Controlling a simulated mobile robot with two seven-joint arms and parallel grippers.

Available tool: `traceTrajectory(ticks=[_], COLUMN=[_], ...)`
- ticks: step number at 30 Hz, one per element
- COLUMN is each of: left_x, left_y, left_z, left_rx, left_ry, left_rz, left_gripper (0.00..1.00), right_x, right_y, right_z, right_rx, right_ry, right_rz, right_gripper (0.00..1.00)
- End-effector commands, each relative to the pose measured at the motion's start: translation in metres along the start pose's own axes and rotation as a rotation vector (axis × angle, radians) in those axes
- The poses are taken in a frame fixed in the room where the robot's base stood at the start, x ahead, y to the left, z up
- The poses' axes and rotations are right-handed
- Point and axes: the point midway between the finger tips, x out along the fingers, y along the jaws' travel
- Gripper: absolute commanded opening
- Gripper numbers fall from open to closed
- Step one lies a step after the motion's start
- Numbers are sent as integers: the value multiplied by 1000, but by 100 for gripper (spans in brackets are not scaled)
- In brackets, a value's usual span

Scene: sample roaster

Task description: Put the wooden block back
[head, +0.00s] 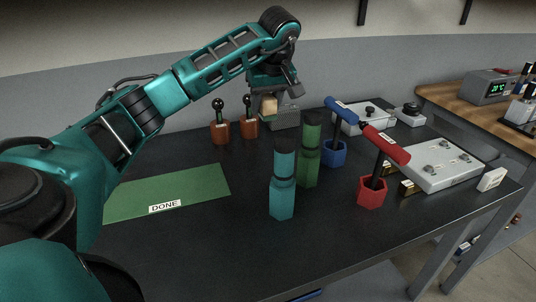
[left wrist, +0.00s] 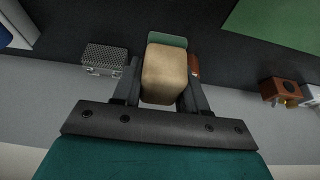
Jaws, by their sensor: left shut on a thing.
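My left gripper (head: 270,92) is at the back of the dark table, shut on the wooden block (head: 270,104), a pale tan block. In the left wrist view the block (left wrist: 165,78) sits between the two fingers, with a green edge showing beyond it. A grey perforated box (head: 289,117) stands close by, just right of the block in the head view; it also shows in the left wrist view (left wrist: 105,57), to the left of and apart from the gripper. Whether the block touches anything below is hidden. My right gripper is not in view.
A green mat (head: 190,188) with a DONE label lies at left. Two brown pots (head: 220,131) with black-knobbed tools stand near the gripper. Teal (head: 283,190) and green (head: 309,155) bottles stand mid-table; red (head: 372,193) and blue (head: 334,154) holders with upright tools stand right.

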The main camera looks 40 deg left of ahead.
Motion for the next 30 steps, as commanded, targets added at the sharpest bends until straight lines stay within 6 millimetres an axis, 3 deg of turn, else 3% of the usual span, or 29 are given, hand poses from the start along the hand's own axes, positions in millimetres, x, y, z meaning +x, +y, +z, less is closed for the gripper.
traceTrajectory(ticks=[3,9,17,24,30], left_x=[34,74,92,124,126], left_y=[-1,0,0,0,1], left_z=[15,31,39,52,52], left_rx=[1,0,0,-1,-1], left_ry=[-3,-1,0,-1,1], left_rz=[-3,-1,1,-1,3], left_gripper=[14,14,14,14,14], right_x=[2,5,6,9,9], right_y=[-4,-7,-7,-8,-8], right_z=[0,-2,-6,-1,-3], right_rx=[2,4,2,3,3], right_ry=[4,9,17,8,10], right_rz=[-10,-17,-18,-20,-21], right_gripper=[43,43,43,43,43])
